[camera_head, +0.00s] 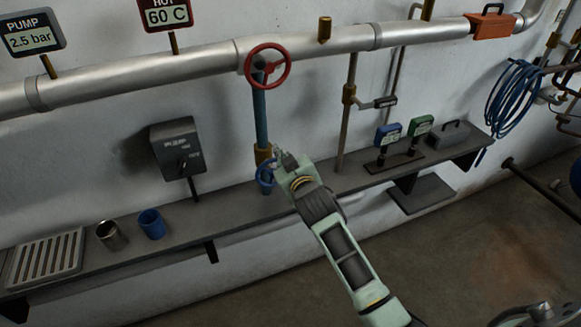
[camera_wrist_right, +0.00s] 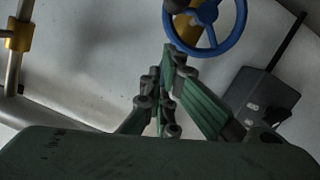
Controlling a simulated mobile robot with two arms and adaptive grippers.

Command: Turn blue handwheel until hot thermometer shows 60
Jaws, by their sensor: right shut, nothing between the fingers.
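The hot thermometer display (camera_head: 166,14) at the top left of the head view reads 60 C. The blue handwheel (camera_head: 264,174) is on the vertical blue pipe, low at the shelf, partly hidden by my right gripper (camera_head: 280,160). In the wrist view the blue handwheel (camera_wrist_right: 236,28) is at the top, in front of a brass fitting. My right gripper (camera_wrist_right: 169,52) is shut and empty, its tips at the wheel's lower left rim. I cannot tell whether they touch it.
A red handwheel (camera_head: 268,66) is on the overhead pipe. The pump switch box (camera_head: 178,149) stands left of the blue pipe. The shelf (camera_head: 243,222) carries a blue cup (camera_head: 152,224), a metal cup (camera_head: 111,236) and small gauges (camera_head: 388,135). The pump display (camera_head: 33,38) reads 2.5 bar.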

